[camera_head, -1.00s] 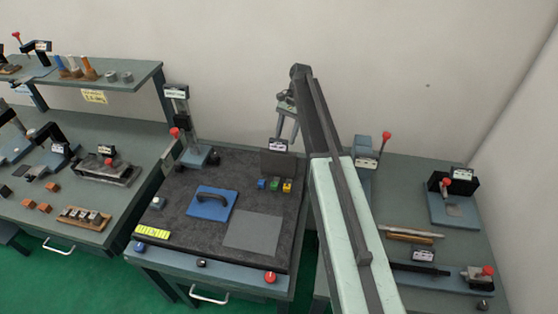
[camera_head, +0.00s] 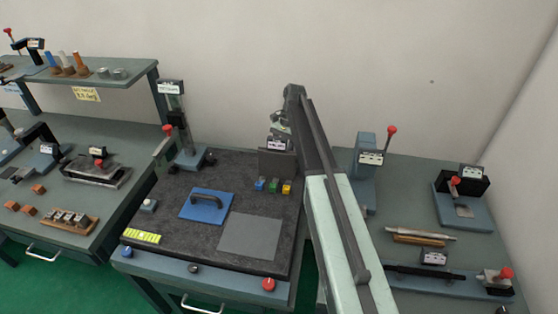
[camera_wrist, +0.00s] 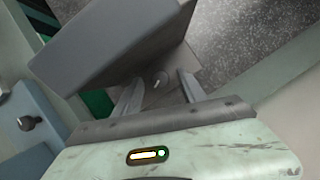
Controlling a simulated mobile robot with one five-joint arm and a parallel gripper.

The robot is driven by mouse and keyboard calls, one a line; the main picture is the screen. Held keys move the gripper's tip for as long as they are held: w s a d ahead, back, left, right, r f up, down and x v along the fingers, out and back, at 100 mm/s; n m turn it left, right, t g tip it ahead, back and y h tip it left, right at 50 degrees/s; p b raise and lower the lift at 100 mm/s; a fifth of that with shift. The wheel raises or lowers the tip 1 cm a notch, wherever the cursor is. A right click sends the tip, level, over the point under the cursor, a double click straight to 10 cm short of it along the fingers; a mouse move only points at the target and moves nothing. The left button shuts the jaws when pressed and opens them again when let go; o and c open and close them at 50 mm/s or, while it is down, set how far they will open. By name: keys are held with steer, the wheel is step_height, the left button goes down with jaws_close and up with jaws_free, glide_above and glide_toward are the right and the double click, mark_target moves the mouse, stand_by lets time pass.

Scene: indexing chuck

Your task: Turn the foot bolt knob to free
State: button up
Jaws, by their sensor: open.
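In the head view my arm reaches to the back of the middle bench, and the fingertips and this knob cannot be made out there.
Another dark knob (camera_wrist: 27,122) is on a blue-grey face at the wrist view's left. A red-knobbed post (camera_head: 367,160) stands right of my arm.

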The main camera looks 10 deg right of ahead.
steer(key=shift+r, duration=0.1)
jaws_close()
steer(key=shift+w+a+n+g+h, duration=0.15)
steer(key=shift+n+g+h, duration=0.15)
steer(key=shift+n, duration=0.7)
steer(key=n+h, duration=0.1)
steer(key=n, duration=0.1)
steer(key=shift+n, duration=0.3)
jaws_free()
